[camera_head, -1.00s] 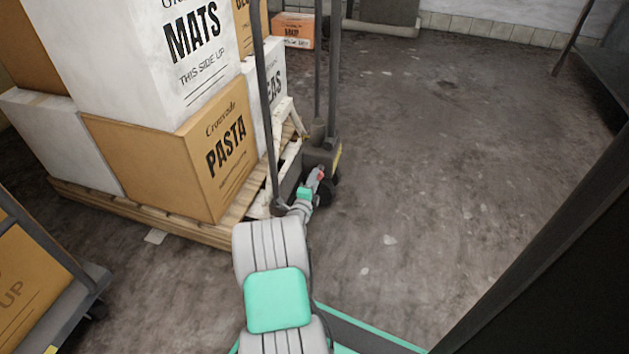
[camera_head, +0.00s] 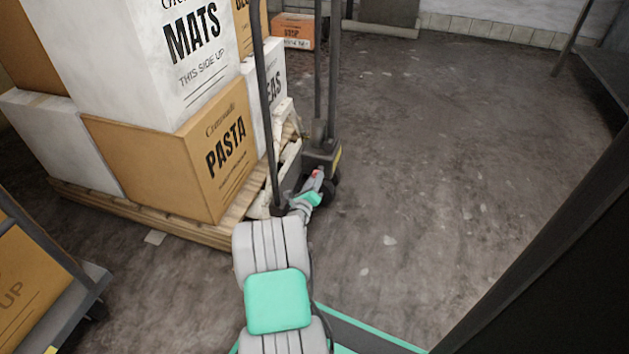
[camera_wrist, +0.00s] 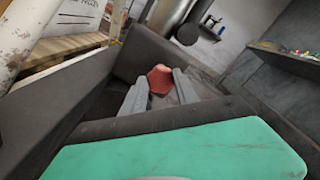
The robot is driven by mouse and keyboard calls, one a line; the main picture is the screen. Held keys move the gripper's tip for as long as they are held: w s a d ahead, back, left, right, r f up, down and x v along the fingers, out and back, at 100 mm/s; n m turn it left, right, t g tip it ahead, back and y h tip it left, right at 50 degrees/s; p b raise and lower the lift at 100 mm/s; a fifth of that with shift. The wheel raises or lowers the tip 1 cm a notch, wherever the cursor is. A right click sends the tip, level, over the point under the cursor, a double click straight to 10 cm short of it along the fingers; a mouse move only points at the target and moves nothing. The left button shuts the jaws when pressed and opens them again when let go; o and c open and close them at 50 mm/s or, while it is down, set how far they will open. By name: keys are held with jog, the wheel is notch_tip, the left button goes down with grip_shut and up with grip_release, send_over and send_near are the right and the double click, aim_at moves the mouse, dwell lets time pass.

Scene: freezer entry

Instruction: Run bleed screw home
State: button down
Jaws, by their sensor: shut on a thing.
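A small red screw head (camera_wrist: 160,78) sits between the two grey fingers of my gripper (camera_wrist: 158,90) in the wrist view. The fingers are shut on its sides. I cannot tell how deep the screw is.
A loaded pallet (camera_head: 150,215) with a PASTA box (camera_head: 190,150) and a MATS box (camera_head: 150,60) stands left of my arm. A trolley (camera_head: 75,290) stands at lower left. A dark upright panel (camera_head: 560,240) rises at right. The floor between is clear.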

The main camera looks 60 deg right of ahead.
jog(key=shift+a+f+m, duration=0.1)
jog(key=shift+f+m, duration=0.05)
jog(key=shift+m, duration=0.35)
jog(key=c, duration=0.9)
grip_release()
